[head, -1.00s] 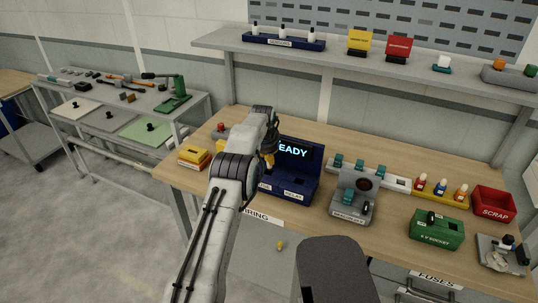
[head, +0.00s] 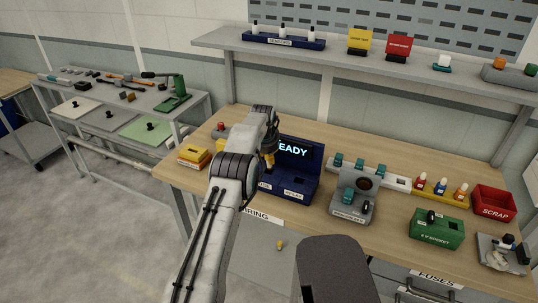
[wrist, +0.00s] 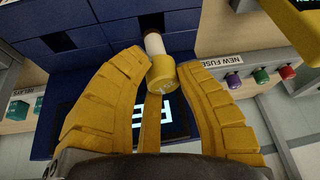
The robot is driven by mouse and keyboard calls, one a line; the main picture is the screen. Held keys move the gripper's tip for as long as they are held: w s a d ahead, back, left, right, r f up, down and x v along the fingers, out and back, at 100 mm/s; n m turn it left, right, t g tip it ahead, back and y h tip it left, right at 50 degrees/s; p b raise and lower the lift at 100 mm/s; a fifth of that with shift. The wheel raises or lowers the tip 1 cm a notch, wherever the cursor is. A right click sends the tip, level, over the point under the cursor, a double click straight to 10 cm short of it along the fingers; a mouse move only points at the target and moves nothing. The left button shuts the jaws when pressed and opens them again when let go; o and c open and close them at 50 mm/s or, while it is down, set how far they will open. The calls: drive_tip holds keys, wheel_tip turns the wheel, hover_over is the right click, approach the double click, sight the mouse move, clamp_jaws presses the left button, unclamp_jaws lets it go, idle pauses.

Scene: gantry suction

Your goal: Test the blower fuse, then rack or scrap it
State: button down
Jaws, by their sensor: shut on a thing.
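My gripper (head: 268,160) is over the blue tester (head: 311,185), whose screen (head: 295,151) shows "READY", partly hidden by my arm. In the wrist view its yellow fingers (wrist: 165,95) are shut on the fuse (wrist: 154,44), which has a white body and a yellow end cap. The fuse's far end points at the blue tester face (wrist: 90,58); I cannot tell whether it is seated in a slot. The red scrap bin (head: 494,205) stands at the right of the bench.
Right of the tester are a grey fixture (head: 352,205), a green box (head: 436,232) and a yellow holder (head: 440,197) with several coloured pieces. A yellow box (head: 193,158) sits on the left. A shelf (head: 380,65) overhangs the back. Bare wood shows in front of the grey fixture.

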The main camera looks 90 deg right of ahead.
drive_tip(key=shift+f+b, duration=0.55)
drive_tip(key=shift+f, duration=0.25)
drive_tip(key=shift+r+p, duration=0.45)
drive_tip(key=shift+p, duration=0.05)
idle(0.9)
drive_tip(key=shift+a+f, duration=0.1)
drive_tip(key=shift+f, duration=0.35)
idle(2.3)
drive_tip(key=shift+r, duration=0.45)
idle(0.8)
drive_tip(key=shift+f, duration=0.45)
drive_tip(key=shift+r, duration=0.1)
idle(0.4)
drive_tip(key=shift+r, duration=0.45)
idle(0.3)
